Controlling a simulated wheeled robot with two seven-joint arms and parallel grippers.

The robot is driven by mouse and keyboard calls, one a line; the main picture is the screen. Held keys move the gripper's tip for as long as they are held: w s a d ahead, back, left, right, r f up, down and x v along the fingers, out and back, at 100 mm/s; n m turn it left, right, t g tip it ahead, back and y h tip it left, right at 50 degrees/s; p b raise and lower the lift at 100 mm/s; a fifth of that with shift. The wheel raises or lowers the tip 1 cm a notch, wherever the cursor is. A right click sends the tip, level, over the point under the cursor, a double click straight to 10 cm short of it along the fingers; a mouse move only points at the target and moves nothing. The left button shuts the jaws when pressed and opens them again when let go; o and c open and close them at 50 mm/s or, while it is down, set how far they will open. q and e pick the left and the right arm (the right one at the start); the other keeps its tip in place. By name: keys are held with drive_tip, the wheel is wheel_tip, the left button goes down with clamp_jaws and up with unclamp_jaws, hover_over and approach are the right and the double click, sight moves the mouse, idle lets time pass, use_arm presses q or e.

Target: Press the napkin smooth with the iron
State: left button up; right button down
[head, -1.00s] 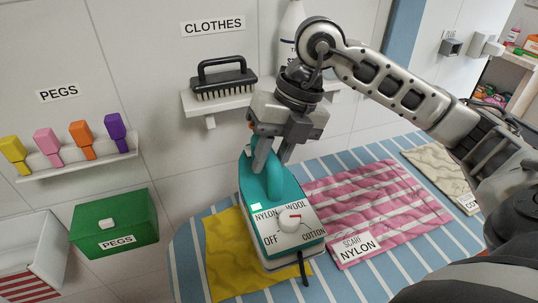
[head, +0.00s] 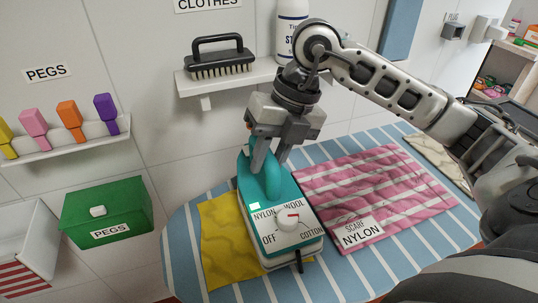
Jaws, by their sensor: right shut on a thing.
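The teal iron (head: 252,196) stands over a yellow cloth (head: 222,238), covering much of it; I cannot tell whether its sole touches the cloth. Its dial (head: 288,220) carries the words NYLON, WOOL, COTTON and OFF, and the red mark points to the right, between WOOL and COTTON. My right gripper (head: 266,165) is shut on the iron's handle from above. No label shows on the yellow cloth, so I cannot tell if it is the napkin. My left gripper is not in view.
A wrinkled pink striped scarf labelled NYLON (head: 380,190) lies right of the iron on the blue striped board (head: 185,240). A cream cloth (head: 436,155) lies farther right. A brush (head: 220,58) sits on a wall shelf; a green PEGS box (head: 105,212) is at left.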

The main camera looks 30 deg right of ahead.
drive_tip(key=shift+f+b, duration=0.6)
idle(1.9)
drive_tip(key=shift+r+p, duration=2.1)
drive_tip(key=shift+r, duration=0.45)
